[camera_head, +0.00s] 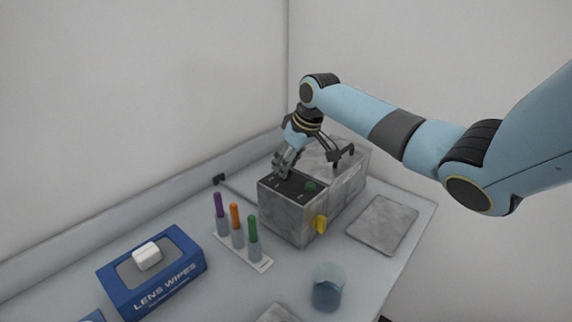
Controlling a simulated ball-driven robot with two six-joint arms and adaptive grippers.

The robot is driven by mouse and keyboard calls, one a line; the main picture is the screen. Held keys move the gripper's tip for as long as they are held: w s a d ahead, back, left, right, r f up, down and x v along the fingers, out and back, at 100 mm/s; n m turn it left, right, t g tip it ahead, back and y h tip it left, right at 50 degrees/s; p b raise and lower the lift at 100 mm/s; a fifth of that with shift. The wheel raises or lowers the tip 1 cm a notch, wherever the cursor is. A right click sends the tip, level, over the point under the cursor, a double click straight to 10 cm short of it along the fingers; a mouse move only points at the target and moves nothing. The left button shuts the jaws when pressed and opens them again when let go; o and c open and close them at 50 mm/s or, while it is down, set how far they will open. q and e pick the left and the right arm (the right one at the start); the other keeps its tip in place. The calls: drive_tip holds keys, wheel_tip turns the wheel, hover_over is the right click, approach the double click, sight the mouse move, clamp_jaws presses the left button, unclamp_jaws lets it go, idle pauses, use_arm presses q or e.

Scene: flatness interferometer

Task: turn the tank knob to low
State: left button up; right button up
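The tank (283,216) is a grey metallic box at the back of the bench with a dark control panel (291,183) along its near top. A green round part (311,187) sits at the panel's right end, and a yellow tap (320,224) is on the tank's right front. My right gripper (282,168) points down at the left part of the panel, at or just above it. Its fingers are too small to show a gap. I cannot make out the knob; the gripper may be covering it. My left gripper is out of view.
A blue lens wipes box (178,285) is at lower left. A rack (259,263) holds purple, orange and green-topped tubes before the tank. A blue-grey cup (328,288) stands near the front edge. A grey flat plate (383,224) lies right of the tank. Walls close the back.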

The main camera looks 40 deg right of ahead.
drive_tip(key=shift+w+f, duration=0.15)
drive_tip(key=shift+f, duration=0.4)
drive_tip(key=c, duration=0.4)
clamp_jaws()
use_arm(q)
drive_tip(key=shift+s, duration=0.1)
